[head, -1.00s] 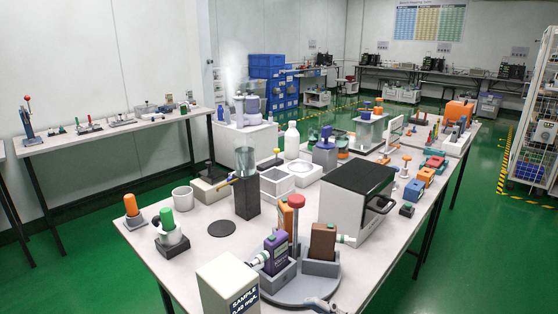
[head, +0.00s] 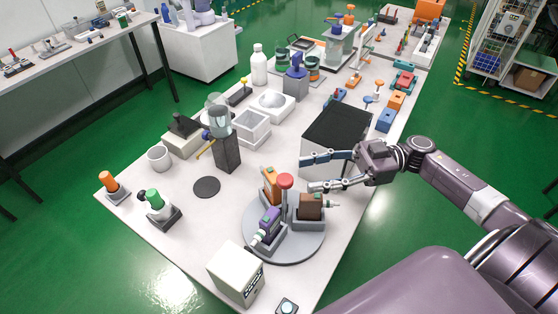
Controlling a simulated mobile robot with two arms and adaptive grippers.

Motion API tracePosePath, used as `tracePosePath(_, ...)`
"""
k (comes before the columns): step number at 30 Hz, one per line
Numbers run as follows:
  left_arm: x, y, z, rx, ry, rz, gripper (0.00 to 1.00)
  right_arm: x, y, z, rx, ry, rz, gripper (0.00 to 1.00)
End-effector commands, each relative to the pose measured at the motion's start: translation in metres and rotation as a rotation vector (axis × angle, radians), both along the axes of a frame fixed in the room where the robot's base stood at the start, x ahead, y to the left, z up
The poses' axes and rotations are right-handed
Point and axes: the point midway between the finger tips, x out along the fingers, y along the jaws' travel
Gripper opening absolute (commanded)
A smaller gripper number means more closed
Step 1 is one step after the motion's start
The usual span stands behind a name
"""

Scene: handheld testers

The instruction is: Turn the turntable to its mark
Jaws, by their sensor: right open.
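The turntable (head: 284,249) is a grey round disc near the front of the table. It carries a purple handheld tester (head: 268,222), an orange tester (head: 270,184) and a brown tester (head: 311,206) in grey holders. A post with a red knob (head: 286,181) stands at its middle. I cannot make out a mark on it. My right gripper (head: 309,174) comes in from the right, its fingers apart and empty. The fingers point left, above the turntable's far right side and in front of the black-topped box, close to the red knob. My left gripper is not in view.
The black-topped box (head: 338,126) stands just behind my right gripper. A white sample box (head: 236,273) stands at the front edge. A dark round pad (head: 207,187), a dark pillar with a clear cylinder (head: 226,151) and a white cup (head: 159,158) stand left. Bare table lies left of the turntable.

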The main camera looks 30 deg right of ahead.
Motion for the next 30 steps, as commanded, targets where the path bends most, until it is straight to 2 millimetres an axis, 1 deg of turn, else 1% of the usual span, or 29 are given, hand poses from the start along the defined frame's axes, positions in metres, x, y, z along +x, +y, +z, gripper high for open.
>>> tracePosePath(6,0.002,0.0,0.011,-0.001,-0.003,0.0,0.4,0.009,0.036,0.003,0.006,-0.004,0.001,0.44)
tracePosePath(9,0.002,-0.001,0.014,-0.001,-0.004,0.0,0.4,0.013,0.05,0.003,0.006,-0.004,0.001,0.44)
tracePosePath(12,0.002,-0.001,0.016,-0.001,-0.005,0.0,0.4,0.015,0.06,0.002,0.004,-0.003,0.0,0.44)
tracePosePath(16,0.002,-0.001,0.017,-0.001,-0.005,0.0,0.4,0.017,0.066,0.001,0.002,-0.003,-0.001,0.44)
tracePosePath(23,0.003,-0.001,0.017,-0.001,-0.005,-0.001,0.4,0.017,0.067,0.0,0.001,-0.002,-0.001,0.44)
tracePosePath(26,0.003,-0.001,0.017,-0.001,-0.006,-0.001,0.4,0.017,0.067,0.0,0.001,-0.002,-0.001,0.35)
tracePosePath(30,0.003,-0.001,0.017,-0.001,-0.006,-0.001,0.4,0.017,0.067,0.0,0.001,-0.002,0.0,0.2)
